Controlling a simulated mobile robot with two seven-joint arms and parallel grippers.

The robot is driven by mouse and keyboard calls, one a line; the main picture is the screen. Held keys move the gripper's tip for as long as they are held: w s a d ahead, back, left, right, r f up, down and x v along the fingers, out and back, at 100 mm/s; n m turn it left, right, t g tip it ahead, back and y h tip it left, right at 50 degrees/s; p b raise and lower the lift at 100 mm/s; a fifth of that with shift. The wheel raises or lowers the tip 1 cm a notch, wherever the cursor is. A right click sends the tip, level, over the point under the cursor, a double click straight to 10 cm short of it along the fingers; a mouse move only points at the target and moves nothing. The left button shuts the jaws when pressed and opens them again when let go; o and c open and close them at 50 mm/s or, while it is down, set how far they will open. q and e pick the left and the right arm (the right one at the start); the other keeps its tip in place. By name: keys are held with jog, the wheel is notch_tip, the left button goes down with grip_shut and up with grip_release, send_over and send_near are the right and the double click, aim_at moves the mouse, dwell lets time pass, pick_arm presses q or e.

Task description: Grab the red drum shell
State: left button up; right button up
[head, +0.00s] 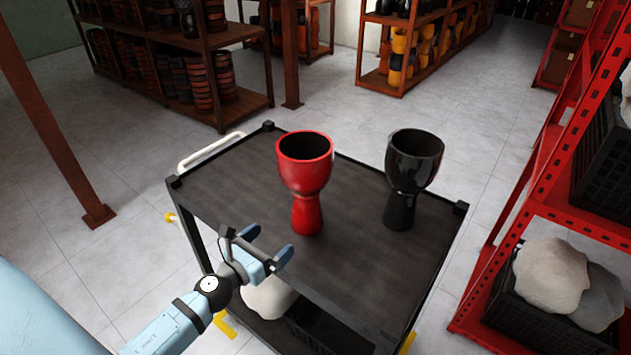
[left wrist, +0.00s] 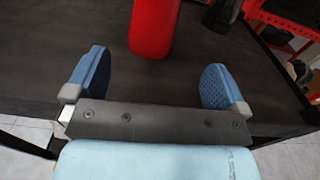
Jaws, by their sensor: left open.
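The red drum shell (head: 305,172) is goblet-shaped and stands upright on the black cart top, its dark opening facing up. My left gripper (head: 268,244) is just in front of it and to its left, near the cart's front edge, open and empty. In the left wrist view the gripper's two blue fingers (left wrist: 160,85) are spread apart. The lower part of the red drum shell (left wrist: 152,28) is beyond the fingertips, between their lines and not touched. My right gripper is not in view.
A black drum shell (head: 405,180) stands on the cart (head: 245,185), right of the red one. A red shelf rack (head: 545,190) with crates stands close on the right. A wooden post (head: 62,130) rises at the left. The cart top between the drums is clear.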

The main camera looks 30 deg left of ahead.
aim_at(297, 214)
pick_arm(q)
jog(key=shift+m, duration=0.3)
jog(key=w, duration=0.1)
jog(key=w+p, duration=0.1)
jog(key=w, duration=0.2)
jog(key=shift+w+r+p, duration=0.2)
jog(key=shift+r+p, duration=0.2)
jog(key=w, duration=0.3)
jog(key=shift+w+d+f+p, duration=0.2)
jog(key=shift+w+f+p, duration=0.05)
jog(key=shift+w+p, duration=0.05)
jog(key=w, duration=0.4)
jog(key=shift+w+f+p, duration=0.1)
jog(key=shift+w+p, duration=0.25)
jog(key=shift+w, duration=0.05)
jog(key=shift+w+f, duration=0.1)
jog(key=shift+w, duration=0.35)
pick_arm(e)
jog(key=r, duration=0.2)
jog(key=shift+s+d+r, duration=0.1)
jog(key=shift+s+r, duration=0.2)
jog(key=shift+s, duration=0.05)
pick_arm(q)
jog(key=c, duration=1)
jog(key=shift+c, duration=0.6)
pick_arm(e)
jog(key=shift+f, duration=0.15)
pick_arm(q)
jog(key=shift+r, duration=0.2)
